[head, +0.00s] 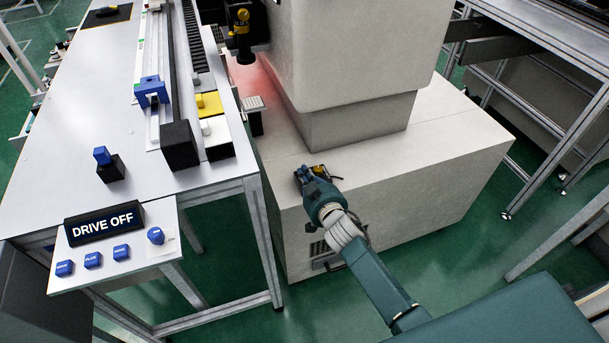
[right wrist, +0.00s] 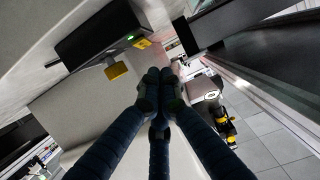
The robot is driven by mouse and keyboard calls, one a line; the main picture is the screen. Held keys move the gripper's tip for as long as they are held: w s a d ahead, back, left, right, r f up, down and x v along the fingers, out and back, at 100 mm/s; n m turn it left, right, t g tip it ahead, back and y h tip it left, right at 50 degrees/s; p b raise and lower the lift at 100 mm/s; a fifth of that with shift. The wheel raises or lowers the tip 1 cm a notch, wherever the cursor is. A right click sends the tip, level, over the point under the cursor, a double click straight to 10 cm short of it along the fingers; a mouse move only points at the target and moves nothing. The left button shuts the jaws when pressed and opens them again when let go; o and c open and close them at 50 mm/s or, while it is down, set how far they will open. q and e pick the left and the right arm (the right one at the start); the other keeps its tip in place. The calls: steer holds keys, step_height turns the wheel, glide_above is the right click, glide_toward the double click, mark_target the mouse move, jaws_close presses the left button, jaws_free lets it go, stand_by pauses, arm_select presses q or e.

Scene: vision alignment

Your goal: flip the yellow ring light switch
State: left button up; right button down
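A small black box with a yellow switch (head: 319,169) sits on top of the white machine base in the head view, partly hidden by my right gripper. In the right wrist view the black box (right wrist: 97,36) shows a green light, and a yellow switch (right wrist: 116,70) sticks out from it. My right gripper (head: 305,171) is right by the box in the head view. In the right wrist view its fingertips (right wrist: 160,75) are together with nothing between them, to the right of the yellow switch and apart from it in the picture. My left gripper is not in view.
A white machine column (head: 350,50) rises behind the box. A workbench (head: 60,140) at left carries a rail, blue parts and a "DRIVE OFF" panel (head: 104,222). A black and yellow camera (head: 242,35) hangs near a red glow. Metal frames (head: 560,120) stand at right.

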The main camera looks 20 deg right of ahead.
arm_select(q)
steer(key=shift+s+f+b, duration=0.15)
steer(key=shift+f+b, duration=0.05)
steer(key=shift+b, duration=0.7)
arm_select(e)
steer(key=f+v, duration=0.1)
steer(key=v, duration=0.9)
steer(key=shift+s, duration=0.25)
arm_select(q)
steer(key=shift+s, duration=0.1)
arm_select(e)
steer(key=shift+f, duration=0.1)
